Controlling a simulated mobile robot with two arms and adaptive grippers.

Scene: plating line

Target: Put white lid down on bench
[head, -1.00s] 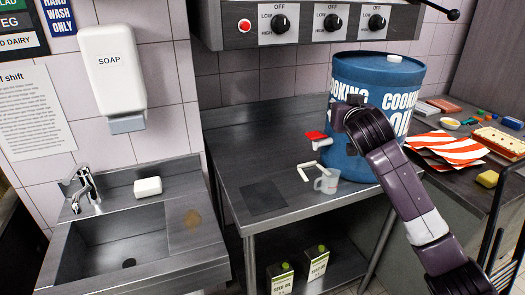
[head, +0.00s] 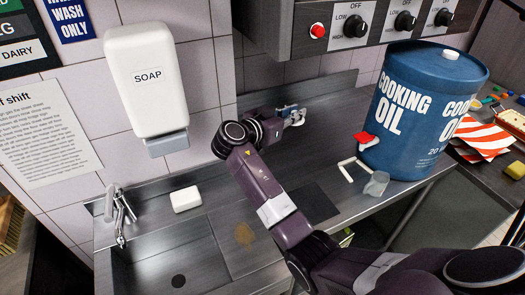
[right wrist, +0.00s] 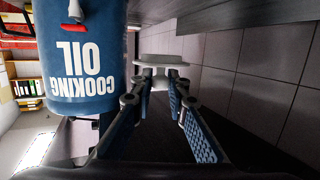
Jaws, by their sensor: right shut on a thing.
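My right gripper (head: 290,116) is above the steel bench (head: 322,116), near its back left part and left of the blue oil drum. In the right wrist view its fingertips (right wrist: 158,84) are closed on a pale, flat-topped piece, the white lid (right wrist: 157,59). In the head view the lid is mostly hidden by the gripper and hard to make out. I cannot tell how high it is above the bench. My left gripper is not in view.
The blue cooking oil drum (head: 417,110) with a red tap (head: 366,138) stands on the bench. A white angled piece (head: 347,168) and a clear jug (head: 377,183) lie before it. A dark mat (head: 310,203) is partly behind my arm. The sink (head: 165,255) is left.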

